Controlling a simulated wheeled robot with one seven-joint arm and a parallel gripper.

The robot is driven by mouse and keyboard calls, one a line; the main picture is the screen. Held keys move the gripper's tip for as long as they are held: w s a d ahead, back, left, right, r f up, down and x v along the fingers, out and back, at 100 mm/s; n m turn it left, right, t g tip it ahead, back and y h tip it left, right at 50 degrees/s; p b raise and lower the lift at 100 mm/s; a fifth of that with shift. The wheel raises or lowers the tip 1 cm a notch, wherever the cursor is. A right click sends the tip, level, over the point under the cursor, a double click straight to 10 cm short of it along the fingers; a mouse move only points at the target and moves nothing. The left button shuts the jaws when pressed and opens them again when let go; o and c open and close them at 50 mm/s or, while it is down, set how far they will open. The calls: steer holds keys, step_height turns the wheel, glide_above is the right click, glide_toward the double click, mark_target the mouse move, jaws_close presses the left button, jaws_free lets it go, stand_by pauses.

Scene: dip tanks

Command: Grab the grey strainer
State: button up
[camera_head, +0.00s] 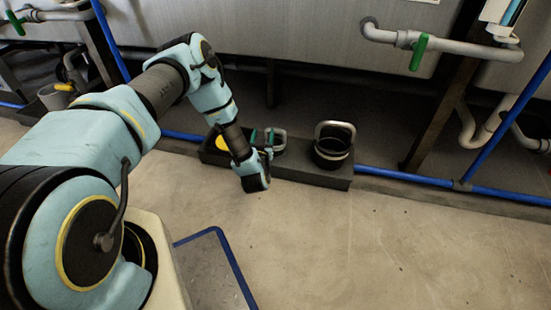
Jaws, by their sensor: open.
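A grey looped handle (280,134) stands up from a tray on the floor, just past my wrist. It may belong to the grey strainer, but its body is mostly hidden behind my wrist and gripper. My gripper (262,138) is small in view and partly hidden by my wrist. Its green fingers look apart, close to the grey handle, with nothing clearly held. I cannot tell whether they touch the handle.
A dark round container (332,155) with a grey handle stands to the right on the dark tray (315,176). A yellow round thing (222,142) lies left of my wrist. Blue pipes (405,178) run behind, under the tanks.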

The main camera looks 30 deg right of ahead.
steer(key=t+b, duration=0.2)
glide_toward(267, 136)
steer(key=shift+n, duration=0.3)
steer(key=x, duration=0.2)
steer(key=b+x, duration=0.1)
steer(key=x, duration=0.1)
steer(key=b+x, duration=0.1)
steer(key=x, duration=0.1)
steer(key=shift+r, duration=0.3)
steer(key=b+x, duration=0.3)
steer(key=x, duration=0.1)
steer(key=shift+w+a+f, duration=0.1)
steer(key=shift+f, duration=0.25)
steer(key=shift+w+d+r, duration=0.15)
steer(key=shift+w+d, duration=0.1)
steer(key=shift+w, duration=0.1)
jaws_close()
